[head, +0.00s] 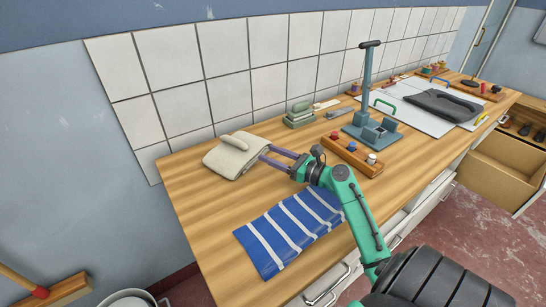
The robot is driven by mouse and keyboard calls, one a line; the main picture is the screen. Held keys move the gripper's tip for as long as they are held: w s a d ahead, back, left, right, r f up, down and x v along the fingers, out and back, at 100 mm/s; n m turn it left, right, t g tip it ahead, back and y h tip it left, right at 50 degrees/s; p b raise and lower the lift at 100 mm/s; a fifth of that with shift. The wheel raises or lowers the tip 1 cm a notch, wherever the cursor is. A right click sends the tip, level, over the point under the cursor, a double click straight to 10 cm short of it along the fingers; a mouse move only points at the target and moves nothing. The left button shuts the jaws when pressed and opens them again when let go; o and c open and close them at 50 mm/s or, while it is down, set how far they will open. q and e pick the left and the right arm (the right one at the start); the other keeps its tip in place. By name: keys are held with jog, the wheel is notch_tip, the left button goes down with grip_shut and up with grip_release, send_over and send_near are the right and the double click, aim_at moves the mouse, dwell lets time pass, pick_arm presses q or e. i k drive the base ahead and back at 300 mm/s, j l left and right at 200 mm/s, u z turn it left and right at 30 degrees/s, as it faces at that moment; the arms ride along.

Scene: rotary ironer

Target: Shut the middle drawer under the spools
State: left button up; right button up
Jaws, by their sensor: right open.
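A wooden tray with a few coloured spools (352,157) stands on the bench near its front edge. White drawer fronts with bar handles run below the bench front; one handle (327,284) shows at the bottom and another (447,191) farther right. A deep tan drawer (490,173) stands pulled out at the right, its inside looking empty. I cannot tell which drawer is the middle one. My right gripper (264,154) is open, its purple fingers over the bench beside a beige pad, far left of the open drawer. My left gripper is out of view.
The beige pad (229,158) and a blue-white striped cloth (285,232) lie on the bench. A blue-grey stand (371,128) rises behind the spool tray. A shelf with dark items (522,128) is beyond the drawer. Red floor (470,240) is clear in front.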

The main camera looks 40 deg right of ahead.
aim_at(510, 173)
jog(key=k+l, duration=0.25)
jog(key=k, duration=0.2)
jog(key=k+l, duration=0.25)
jog(key=k, duration=0.25)
jog(key=k+l, duration=0.25)
jog(key=k, duration=0.2)
